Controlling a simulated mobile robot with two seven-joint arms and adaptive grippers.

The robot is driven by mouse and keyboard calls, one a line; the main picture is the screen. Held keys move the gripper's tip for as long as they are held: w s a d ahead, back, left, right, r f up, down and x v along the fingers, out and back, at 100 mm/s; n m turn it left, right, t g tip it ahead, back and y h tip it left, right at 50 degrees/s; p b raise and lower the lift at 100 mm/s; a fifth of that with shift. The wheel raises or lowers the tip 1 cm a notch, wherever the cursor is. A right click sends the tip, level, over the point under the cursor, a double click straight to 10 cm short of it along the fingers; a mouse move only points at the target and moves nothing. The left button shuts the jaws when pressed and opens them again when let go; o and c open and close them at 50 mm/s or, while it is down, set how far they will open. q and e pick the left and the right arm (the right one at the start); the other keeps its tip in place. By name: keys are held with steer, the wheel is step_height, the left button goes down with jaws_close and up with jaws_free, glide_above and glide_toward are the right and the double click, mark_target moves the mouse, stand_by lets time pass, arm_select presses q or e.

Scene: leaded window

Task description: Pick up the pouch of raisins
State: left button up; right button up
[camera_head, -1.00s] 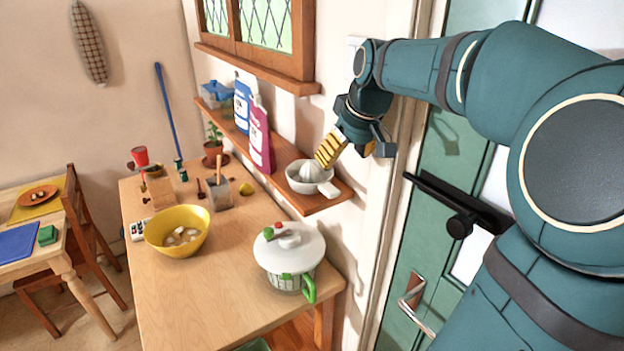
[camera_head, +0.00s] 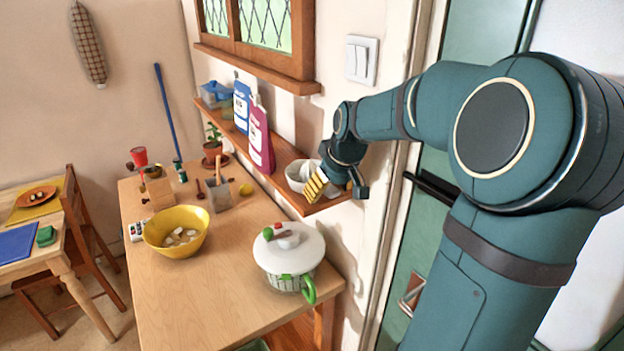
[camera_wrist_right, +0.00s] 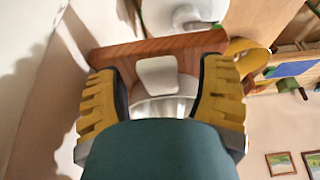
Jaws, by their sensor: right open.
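I cannot identify a pouch of raisins for certain. A magenta packet (camera_head: 260,142) and a blue and white packet (camera_head: 242,105) stand upright on the wooden wall shelf, their labels too small to read. My right gripper (camera_head: 316,186) is over the near end of the shelf, to the right of the magenta packet and apart from it. In the right wrist view its yellow-padded fingers (camera_wrist_right: 160,85) are open, with a white juicer (camera_wrist_right: 158,100) showing between and beyond them. The juicer (camera_head: 294,177) is partly hidden by the gripper in the head view. My left gripper is not in view.
The wall shelf (camera_head: 283,155) runs below the window ledge and also holds a blue-lidded box (camera_head: 215,94). On the table below are a yellow bowl (camera_head: 176,224), a white-lidded pot (camera_head: 290,250) and a potted plant (camera_head: 212,150). The table's front left is clear.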

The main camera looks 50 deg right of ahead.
steer(key=shift+c, duration=0.2)
jaws_close()
